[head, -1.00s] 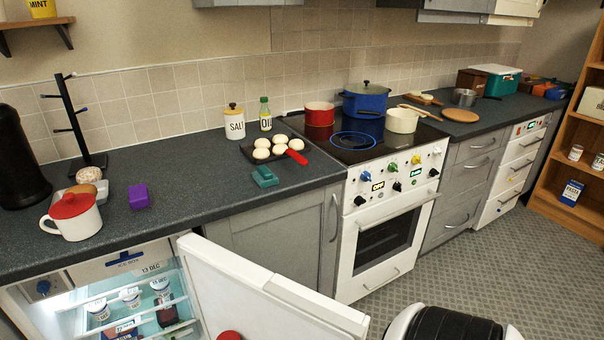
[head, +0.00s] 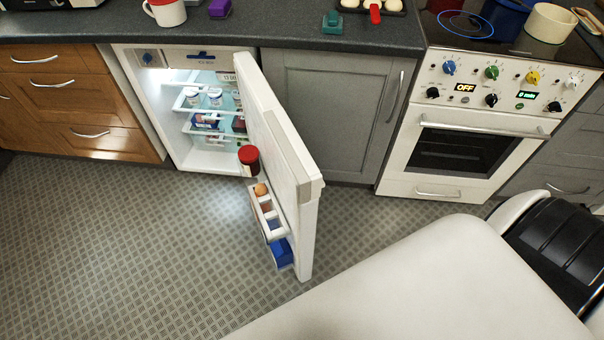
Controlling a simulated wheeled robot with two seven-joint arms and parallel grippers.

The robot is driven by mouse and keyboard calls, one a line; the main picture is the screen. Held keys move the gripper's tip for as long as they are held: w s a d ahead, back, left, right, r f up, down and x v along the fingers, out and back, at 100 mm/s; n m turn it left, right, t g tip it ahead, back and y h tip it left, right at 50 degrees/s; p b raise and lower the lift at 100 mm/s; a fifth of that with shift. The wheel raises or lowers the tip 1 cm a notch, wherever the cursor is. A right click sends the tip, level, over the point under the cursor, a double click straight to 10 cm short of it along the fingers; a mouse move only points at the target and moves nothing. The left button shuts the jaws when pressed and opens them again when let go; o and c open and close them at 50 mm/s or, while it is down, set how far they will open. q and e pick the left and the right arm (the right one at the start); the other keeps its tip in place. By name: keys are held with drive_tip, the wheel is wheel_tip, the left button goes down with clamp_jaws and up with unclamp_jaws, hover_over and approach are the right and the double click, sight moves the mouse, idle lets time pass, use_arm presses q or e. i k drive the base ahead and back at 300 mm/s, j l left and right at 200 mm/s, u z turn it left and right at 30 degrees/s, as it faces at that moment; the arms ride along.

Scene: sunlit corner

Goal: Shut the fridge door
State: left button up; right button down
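The small white fridge (head: 178,118) stands under the dark worktop, its lit inside showing shelves with several jars and packets. Its white door (head: 296,165) is hinged at the right side and stands wide open, sticking out into the room. The door's inner racks (head: 268,222) hold a red-lidded jar (head: 249,158), an egg and a blue item (head: 282,250). Neither gripper shows in the head view.
Wooden drawers (head: 75,105) stand left of the fridge. A grey cupboard (head: 335,110) and a white cooker (head: 470,130) stand to its right. Patterned floor (head: 130,250) is clear in front of the fridge and left of the door.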

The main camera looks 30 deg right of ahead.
sight(288, 165)
drive_tip(key=l+u, duration=0.25)
drive_tip(key=l, duration=1.6)
drive_tip(key=k+l, duration=0.1)
drive_tip(key=k, duration=0.45)
